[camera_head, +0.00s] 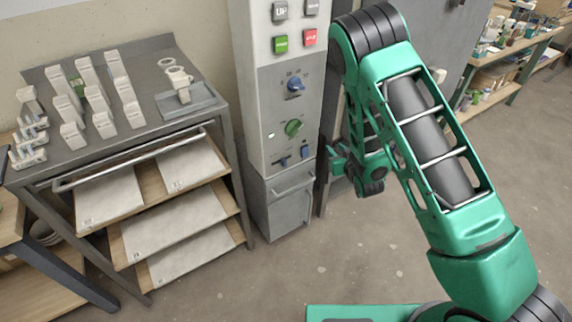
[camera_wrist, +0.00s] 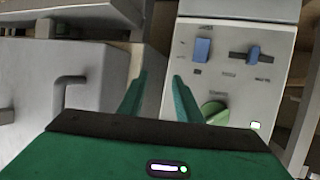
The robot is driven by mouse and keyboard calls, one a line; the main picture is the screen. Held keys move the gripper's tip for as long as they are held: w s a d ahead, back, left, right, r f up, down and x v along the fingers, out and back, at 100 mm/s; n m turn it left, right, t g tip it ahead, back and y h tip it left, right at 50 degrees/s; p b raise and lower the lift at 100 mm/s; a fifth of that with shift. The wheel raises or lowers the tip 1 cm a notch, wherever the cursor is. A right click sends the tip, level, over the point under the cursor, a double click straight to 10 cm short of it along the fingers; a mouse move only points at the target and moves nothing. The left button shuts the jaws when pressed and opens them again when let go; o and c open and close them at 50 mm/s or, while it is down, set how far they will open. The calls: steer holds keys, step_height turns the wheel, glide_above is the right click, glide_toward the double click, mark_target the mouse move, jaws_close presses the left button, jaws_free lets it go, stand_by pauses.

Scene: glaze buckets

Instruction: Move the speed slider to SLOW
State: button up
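The control panel's blue slider (camera_head: 282,162) sits low on the front of the grey cabinet. In the wrist view, which looks upside down, its blue handle (camera_wrist: 253,53) stands near the middle of a dark horizontal slot. Small labels flank the slot, too blurred to read surely. My gripper (camera_wrist: 161,78) is open, with nothing between its two green fingers. It is beside the panel, off to the side of the slider and apart from it. In the head view my gripper (camera_head: 335,163) is at the cabinet's right edge, partly hidden by my arm.
A blue switch (camera_head: 306,152) is between the slider and my gripper. A green knob (camera_head: 293,128), a blue knob (camera_head: 295,84) and several buttons are above. A drawer handle (camera_head: 293,185) projects below. A rack (camera_head: 150,157) with pale pieces stands left. Floor on the right is clear.

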steer(key=s+a+f+n+y, duration=0.2)
steer(key=a+f, duration=0.2)
steer(key=a, duration=0.2)
steer(key=n+t+y, duration=0.1)
steer(key=n+y, duration=0.1)
steer(key=y, duration=0.3)
glide_toward(285, 161)
steer(key=x, duration=0.9)
jaws_close()
